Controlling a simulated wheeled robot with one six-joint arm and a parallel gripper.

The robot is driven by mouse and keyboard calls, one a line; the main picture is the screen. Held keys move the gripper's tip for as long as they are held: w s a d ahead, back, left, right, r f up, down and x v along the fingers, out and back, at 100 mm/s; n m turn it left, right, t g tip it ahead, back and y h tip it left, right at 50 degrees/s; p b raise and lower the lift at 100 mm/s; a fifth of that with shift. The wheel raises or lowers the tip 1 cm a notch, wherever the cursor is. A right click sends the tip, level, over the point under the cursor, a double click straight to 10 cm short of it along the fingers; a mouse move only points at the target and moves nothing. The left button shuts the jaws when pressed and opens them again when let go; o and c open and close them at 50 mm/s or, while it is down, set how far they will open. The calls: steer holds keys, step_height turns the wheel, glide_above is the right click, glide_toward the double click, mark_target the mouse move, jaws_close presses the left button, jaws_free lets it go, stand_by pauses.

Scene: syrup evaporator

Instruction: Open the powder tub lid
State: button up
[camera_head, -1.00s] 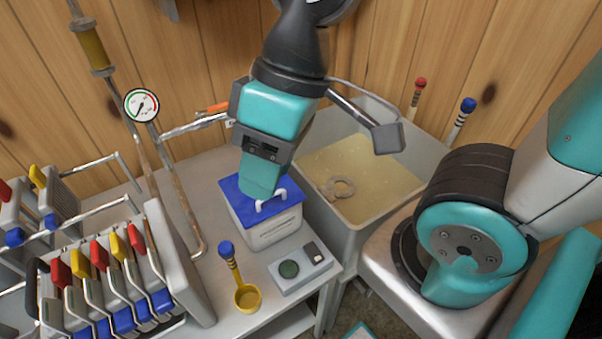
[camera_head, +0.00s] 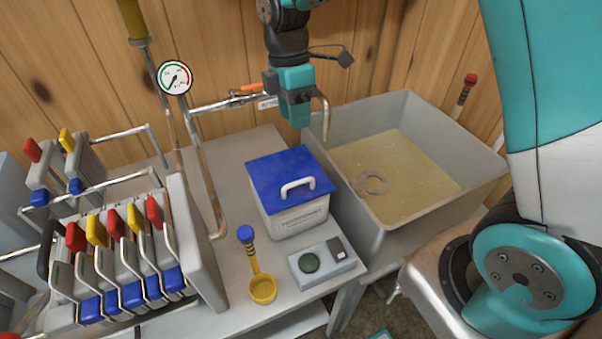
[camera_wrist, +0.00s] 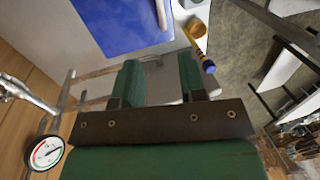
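The powder tub (camera_head: 295,220) is a white box on the grey bench. Its blue lid (camera_head: 265,172) lies flat on top, with a white loop handle (camera_head: 297,186) near the front edge. The lid (camera_wrist: 120,22) and part of its handle (camera_wrist: 162,14) also show at the top of the wrist view. My gripper (camera_head: 298,122) is behind the tub, toward the wall, apart from the handle. In the wrist view, the two green fingers of my gripper (camera_wrist: 160,75) stand apart with nothing between them.
A basin (camera_head: 395,175) of yellowish liquid stands right of the tub. In front are a yellow scoop (camera_head: 262,288) and a small grey box with a green disc (camera_head: 325,264). A filter rack (camera_head: 110,260), pipes and a gauge (camera_head: 175,78) are on the left.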

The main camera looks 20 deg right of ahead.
mark_target(301, 180)
steer(key=s+f, duration=0.1)
steer(key=f, duration=0.3)
steer(key=s+f+p, duration=0.1)
steer(key=f, duration=0.4)
steer(key=s+f, duration=0.1)
steer(key=f, duration=0.4)
steer(key=shift+f+p, duration=0.1)
steer(key=shift+p, duration=0.3)
jaws_close()
